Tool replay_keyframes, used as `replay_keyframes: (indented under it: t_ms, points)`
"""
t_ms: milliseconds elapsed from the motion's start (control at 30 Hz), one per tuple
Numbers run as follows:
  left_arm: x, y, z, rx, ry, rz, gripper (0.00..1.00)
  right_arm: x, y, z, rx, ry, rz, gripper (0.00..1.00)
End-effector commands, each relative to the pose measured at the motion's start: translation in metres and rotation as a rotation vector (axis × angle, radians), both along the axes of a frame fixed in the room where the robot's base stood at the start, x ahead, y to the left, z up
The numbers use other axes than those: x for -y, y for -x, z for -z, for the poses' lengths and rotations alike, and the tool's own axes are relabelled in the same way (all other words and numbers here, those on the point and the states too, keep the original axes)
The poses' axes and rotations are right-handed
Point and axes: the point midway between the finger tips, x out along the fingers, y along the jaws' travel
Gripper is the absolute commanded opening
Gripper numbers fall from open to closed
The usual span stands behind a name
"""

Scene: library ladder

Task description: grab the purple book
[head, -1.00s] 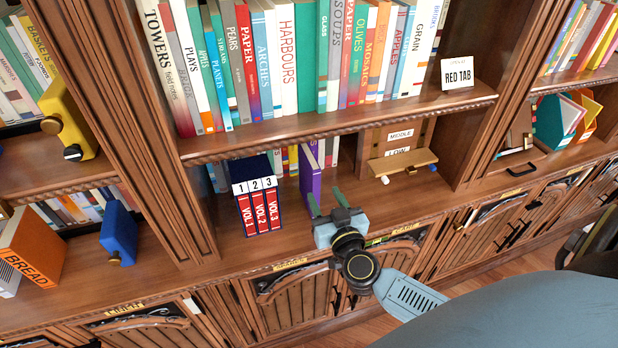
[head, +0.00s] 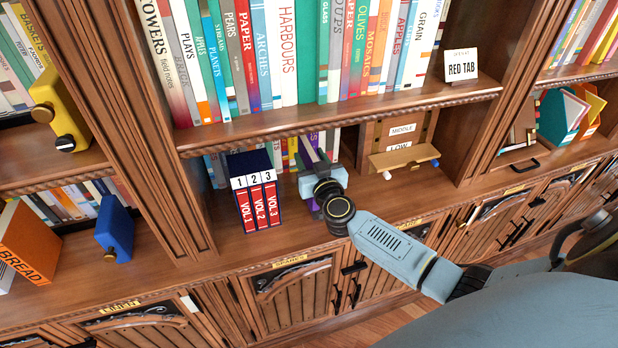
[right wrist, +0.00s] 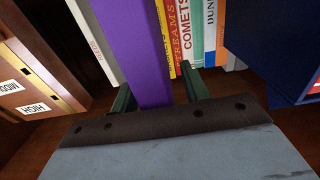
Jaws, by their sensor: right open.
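The purple book (right wrist: 137,45) stands upright in the right wrist view, its spine between the two green fingers of my right gripper (right wrist: 158,92). The fingers are open, one on each side of the book, with a visible gap on the right side. In the head view my right gripper (head: 314,160) reaches into the lower shelf and covers most of the purple book (head: 313,139). Its lower part is mostly hidden. My left gripper is not in view.
A blue case with red volumes (head: 258,205) stands just left of the book; its dark blue side (right wrist: 275,40) shows in the wrist view. The shelf board above (head: 340,120) is close over the gripper.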

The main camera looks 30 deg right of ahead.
Motion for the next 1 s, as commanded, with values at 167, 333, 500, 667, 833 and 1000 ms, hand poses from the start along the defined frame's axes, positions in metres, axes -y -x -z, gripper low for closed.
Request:
replay_keyframes:
  t_ms: [167, 333, 500, 667, 833, 1000]
  points:
    - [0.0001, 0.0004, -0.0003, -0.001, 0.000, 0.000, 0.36, -0.0002, -0.0001, -0.0002, 0.000, 0.000, 0.000, 0.45]
    - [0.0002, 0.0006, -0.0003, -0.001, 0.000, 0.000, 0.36, -0.0001, 0.0001, -0.0003, 0.000, -0.001, 0.000, 0.24]
    - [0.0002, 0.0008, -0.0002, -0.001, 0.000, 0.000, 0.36, 0.0000, 0.0002, -0.0002, 0.000, -0.001, 0.000, 0.02]
    - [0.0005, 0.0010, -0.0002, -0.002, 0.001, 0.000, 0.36, -0.0002, 0.0003, -0.0002, 0.000, -0.001, 0.000, 0.00]
    - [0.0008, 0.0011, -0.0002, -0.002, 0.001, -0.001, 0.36, 0.0000, -0.0001, -0.0014, 0.002, -0.001, 0.000, 0.00]
    - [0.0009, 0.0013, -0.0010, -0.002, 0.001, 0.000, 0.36, 0.0000, 0.0002, -0.0021, 0.002, -0.001, 0.000, 0.00]
